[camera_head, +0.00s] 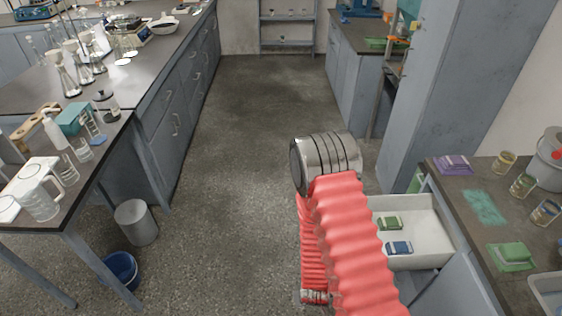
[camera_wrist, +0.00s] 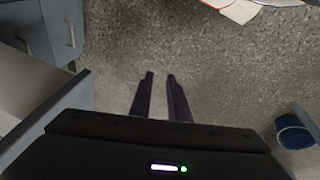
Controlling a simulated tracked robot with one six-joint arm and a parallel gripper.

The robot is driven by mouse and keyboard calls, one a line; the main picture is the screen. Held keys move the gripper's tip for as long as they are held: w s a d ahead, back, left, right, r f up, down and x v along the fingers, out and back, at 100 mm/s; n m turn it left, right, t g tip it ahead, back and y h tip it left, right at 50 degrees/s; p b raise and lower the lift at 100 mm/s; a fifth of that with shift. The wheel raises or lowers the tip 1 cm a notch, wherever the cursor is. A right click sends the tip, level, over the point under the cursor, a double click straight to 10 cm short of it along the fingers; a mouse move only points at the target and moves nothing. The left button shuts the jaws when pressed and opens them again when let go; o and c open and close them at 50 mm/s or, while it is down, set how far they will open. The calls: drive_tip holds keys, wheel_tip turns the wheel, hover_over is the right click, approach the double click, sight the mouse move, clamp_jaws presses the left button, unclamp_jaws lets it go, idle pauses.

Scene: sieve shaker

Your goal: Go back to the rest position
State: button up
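My gripper (camera_wrist: 160,76) shows in the wrist view with its two dark fingers apart. Only grey floor shows between them, so it is open and empty. My arm, in its red ribbed sleeve (camera_head: 350,235), rises in the lower right of the head view and folds at a silver joint (camera_head: 325,162). The gripper itself cannot be made out in the head view.
An open white drawer (camera_head: 432,262) with small green and blue packets lies right of my arm, below a bench (camera_head: 500,215). A blue bucket (camera_head: 121,270) and a grey bin (camera_head: 136,222) stand left. The aisle floor (camera_head: 240,120) is clear.

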wheel_tip(320, 180, up, 22)
drive_tip(key=s+a+r+m+g+y, duration=0.1)
drive_tip(key=s+a+m+g+y, duration=0.1)
drive_tip(key=a+g, duration=0.15)
drive_tip(key=s+d+r+t, duration=0.1)
drive_tip(key=s+d+r, duration=0.1)
drive_tip(key=r, duration=0.8)
drive_tip(key=s+d+r+t, duration=0.2)
drive_tip(key=d+r, duration=0.1)
drive_tip(key=r, duration=0.7)
drive_tip(key=s+d+r+m+t, duration=0.1)
drive_tip(key=s+d+r+t, duration=0.1)
drive_tip(key=r, duration=0.8)
drive_tip(key=shift+s+d+r+h, duration=0.25)
drive_tip(key=shift+s+d+h, duration=0.05)
drive_tip(key=shift+s, duration=0.3)
drive_tip(key=shift+t, duration=0.25)
